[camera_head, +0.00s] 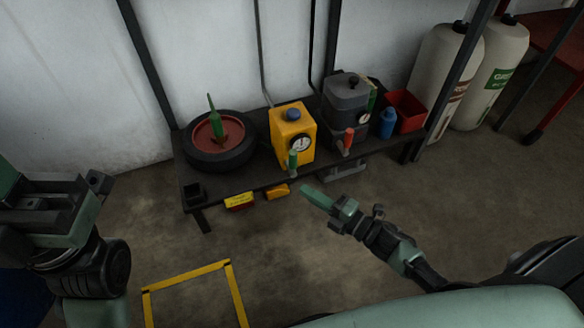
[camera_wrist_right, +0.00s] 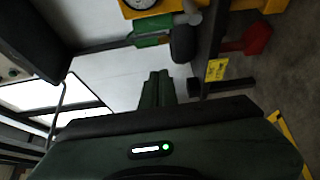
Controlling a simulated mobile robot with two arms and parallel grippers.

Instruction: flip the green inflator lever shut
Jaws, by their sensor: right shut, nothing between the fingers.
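The yellow inflator (camera_head: 282,133) with a blue cap and a round gauge stands on a dark shelf. Its green lever (camera_head: 292,160) stands roughly upright at the front, below the gauge. In the right wrist view the green lever (camera_wrist_right: 152,30) lies beside the gauge, beyond the fingertips. My right gripper (camera_head: 314,196) is shut and empty, in front of and below the shelf, apart from the lever. Its closed fingers also show in the right wrist view (camera_wrist_right: 157,90).
The shelf (camera_head: 255,183) also holds a tyre (camera_head: 224,158) with a green upright piece, a grey canister (camera_head: 344,98), a red-handled lever (camera_head: 348,137), a blue bottle (camera_head: 387,122) and a red bin (camera_head: 407,110). White cylinders (camera_head: 446,75) stand at right. A yellow floor frame (camera_head: 186,272) lies in front.

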